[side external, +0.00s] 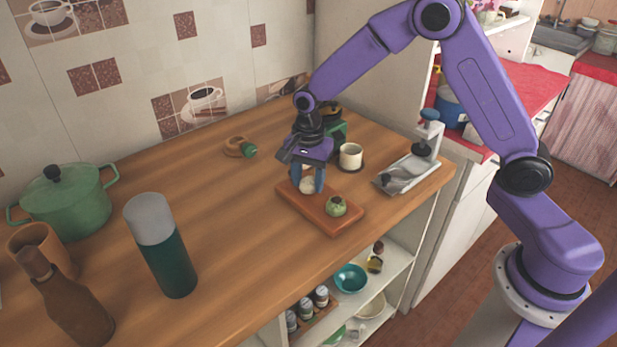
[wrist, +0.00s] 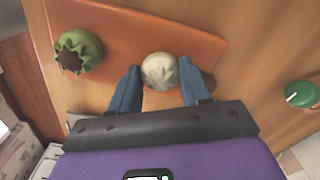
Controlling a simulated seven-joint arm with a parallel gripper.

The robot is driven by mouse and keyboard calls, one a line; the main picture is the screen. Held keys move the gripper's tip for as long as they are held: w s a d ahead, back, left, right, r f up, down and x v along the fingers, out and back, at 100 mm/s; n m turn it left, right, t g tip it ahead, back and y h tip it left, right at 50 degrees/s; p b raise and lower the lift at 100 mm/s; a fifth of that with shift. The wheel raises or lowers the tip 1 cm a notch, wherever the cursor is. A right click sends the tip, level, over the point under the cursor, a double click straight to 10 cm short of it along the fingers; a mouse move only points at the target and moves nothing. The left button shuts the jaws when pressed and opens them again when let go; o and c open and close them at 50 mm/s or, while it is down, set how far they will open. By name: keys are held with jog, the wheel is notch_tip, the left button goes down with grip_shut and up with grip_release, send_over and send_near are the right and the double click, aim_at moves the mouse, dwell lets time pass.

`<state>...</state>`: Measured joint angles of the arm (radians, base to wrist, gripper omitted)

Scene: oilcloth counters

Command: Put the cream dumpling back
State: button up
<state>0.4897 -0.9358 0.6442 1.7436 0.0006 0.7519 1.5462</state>
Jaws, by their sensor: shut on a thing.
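The cream dumpling (side external: 307,185) is at the far-left part of a reddish-brown wooden board (side external: 320,219) on the counter. My gripper (side external: 307,180) points down over the board and is shut on the dumpling, with one blue finger on each side. In the wrist view the pale pleated dumpling (wrist: 160,71) shows between the fingertips of my gripper (wrist: 162,85). I cannot tell whether it touches the board. A green dumpling (side external: 336,206) with a dark top sits on the near-right part of the board; it also shows in the wrist view (wrist: 88,48).
A white cup (side external: 350,157), a dark green object (side external: 338,132) and a grey metal device with a blue knob (side external: 410,172) stand behind and right. A green-lidded item (side external: 249,150) lies behind left. A flask (side external: 165,250), bottle (side external: 65,305) and green pot (side external: 70,205) stand left. The counter's middle is clear.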

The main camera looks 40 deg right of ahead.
aim_at(309, 179)
jog(key=shift+f, duration=0.15)
jog(key=o, duration=0.3)
jog(key=shift+o, duration=0.2)
notch_tip(309, 179, up, 12)
jog(key=shift+r, duration=0.2)
jog(key=s+d+n, duration=0.2)
jog(key=s+n, duration=1)
jog(key=s, duration=0.3)
jog(key=s+d+f+n, duration=0.1)
jog(key=s+d+n, duration=0.2)
jog(key=s+n, duration=1)
jog(key=s, duration=0.3)
jog(key=shift+s+d, duration=0.3)
jog(key=shift+d, duration=0.05)
